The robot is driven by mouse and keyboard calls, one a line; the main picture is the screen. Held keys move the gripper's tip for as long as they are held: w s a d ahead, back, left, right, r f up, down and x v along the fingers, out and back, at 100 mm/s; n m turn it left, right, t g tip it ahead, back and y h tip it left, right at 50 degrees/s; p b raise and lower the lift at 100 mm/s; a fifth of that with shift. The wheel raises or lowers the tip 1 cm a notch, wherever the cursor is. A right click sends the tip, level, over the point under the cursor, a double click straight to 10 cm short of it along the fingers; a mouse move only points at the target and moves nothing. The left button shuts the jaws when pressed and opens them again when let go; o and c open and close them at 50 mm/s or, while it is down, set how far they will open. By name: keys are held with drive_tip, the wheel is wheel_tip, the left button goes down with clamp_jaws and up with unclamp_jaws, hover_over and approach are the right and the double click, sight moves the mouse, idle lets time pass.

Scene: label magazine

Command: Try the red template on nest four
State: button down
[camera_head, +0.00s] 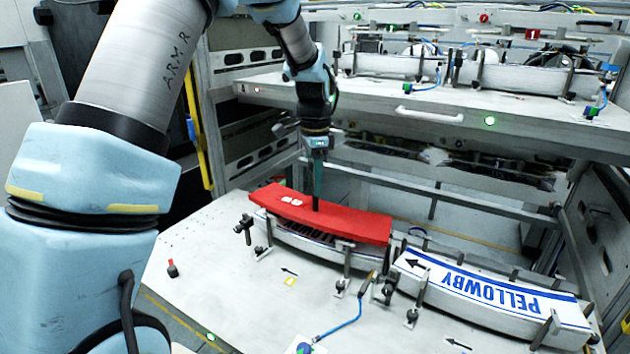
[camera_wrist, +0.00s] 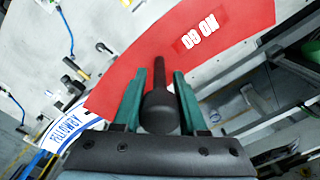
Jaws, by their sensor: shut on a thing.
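The red template (camera_head: 325,216) is a curved flat plate with a black grip (camera_wrist: 160,68) and a white marking that seems to read NO GO, upside down in the wrist view. My gripper (camera_head: 317,200) is shut on the grip, with green fingers (camera_wrist: 158,100) on both sides of it. The template is over the left nest (camera_head: 300,240) on the lower shelf and covers most of it. A dark gap shows under its front edge; I cannot tell if it rests there or hovers. I see no nest number.
The nest to the right (camera_head: 480,310) holds a white and blue PELLOWBY label (camera_head: 490,283). Clamps and a blue hose (camera_head: 345,328) stand along the front. The upper shelf (camera_head: 390,110) overhangs behind my gripper. The shelf's front left (camera_head: 215,260) is mostly clear.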

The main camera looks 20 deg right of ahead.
drive_tip(key=shift+f+b, duration=0.4)
drive_tip(key=shift+f, duration=0.4)
drive_tip(key=shift+c, duration=1.9)
unclamp_jaws()
wheel_tip(320, 180, up, 11)
drive_tip(key=shift+f+b, duration=0.1)
drive_tip(key=shift+b, duration=1.1)
drive_tip(key=s+a+f+n, duration=0.1)
drive_tip(key=a+f+n, duration=0.25)
drive_tip(key=a, duration=0.55)
drive_tip(key=a+f+n, duration=0.2)
drive_tip(key=a+n, duration=0.3)
drive_tip(key=a, duration=0.4)
drive_tip(key=s+a+f+n, duration=0.3)
drive_tip(key=s+a+n, duration=0.2)
drive_tip(key=a, duration=0.2)
drive_tip(key=s+a+f+n+t, duration=0.1)
drive_tip(key=s+a+f+n, duration=0.2)
drive_tip(key=a, duration=0.4)
drive_tip(key=shift+s+n+t, duration=0.3)
drive_tip(key=shift+s+n, duration=0.55)
drive_tip(key=shift+s, duration=0.4)
